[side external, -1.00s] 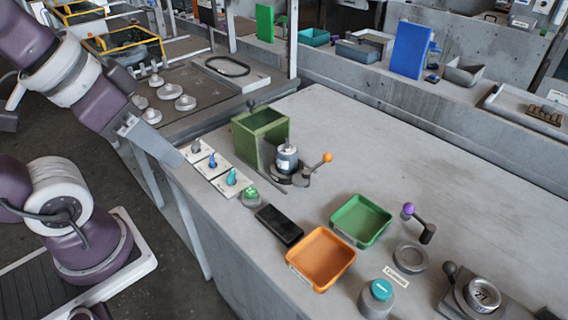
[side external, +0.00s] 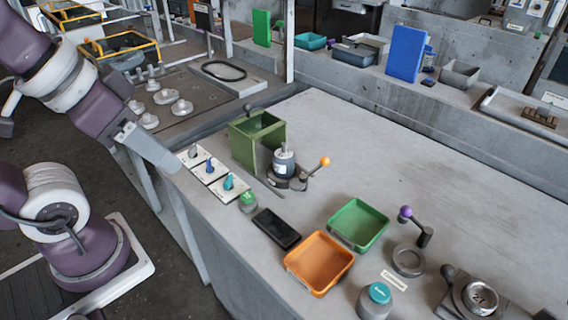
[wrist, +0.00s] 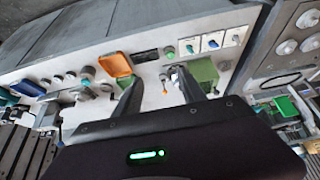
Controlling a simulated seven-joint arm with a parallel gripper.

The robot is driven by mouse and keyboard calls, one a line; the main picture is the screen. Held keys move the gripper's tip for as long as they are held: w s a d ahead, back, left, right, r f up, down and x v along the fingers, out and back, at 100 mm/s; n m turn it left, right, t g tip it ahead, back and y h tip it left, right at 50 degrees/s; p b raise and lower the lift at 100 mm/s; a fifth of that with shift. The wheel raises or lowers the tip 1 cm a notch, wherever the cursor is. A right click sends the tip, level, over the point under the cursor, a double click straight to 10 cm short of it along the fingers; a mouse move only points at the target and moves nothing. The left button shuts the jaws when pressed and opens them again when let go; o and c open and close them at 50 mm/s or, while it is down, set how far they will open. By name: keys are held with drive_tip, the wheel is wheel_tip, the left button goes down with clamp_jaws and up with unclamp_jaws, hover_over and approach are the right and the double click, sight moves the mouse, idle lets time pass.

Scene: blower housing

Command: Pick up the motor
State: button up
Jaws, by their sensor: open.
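The motor (side external: 284,164) looks like a small grey cylinder with a dark band. It stands upright in a dark round holder beside the open green box housing (side external: 257,135), with an orange-knobbed lever (side external: 318,166) to its right. In the wrist view the motor (wrist: 171,76) is small, between my two dark fingers and close to the right one. My gripper (wrist: 158,77) is open and empty, well away from the motor. In the side view it (side external: 165,158) is above the bench's left edge, left of the motor; its fingers are hard to make out there.
Three small cards with coloured parts (side external: 211,170) and a green button (side external: 248,199) lie along the near edge. A black slab (side external: 276,228), an orange tray (side external: 320,262) and a green tray (side external: 358,224) lie nearer.

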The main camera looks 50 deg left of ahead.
drive_tip(key=o, duration=0.4)
drive_tip(key=shift+o, duration=0.2)
drive_tip(key=n+g, duration=0.5)
drive_tip(key=n, duration=0.6)
hover_over(284, 153)
wheel_tip(284, 153, down, 15)
drive_tip(key=shift+d+r, duration=0.15)
drive_tip(key=shift+r, duration=0.05)
drive_tip(key=shift+g, duration=0.3)
drive_tip(key=f, duration=0.8)
drive_tip(key=shift+w+a, duration=0.2)
drive_tip(key=shift+a, duration=0.15)
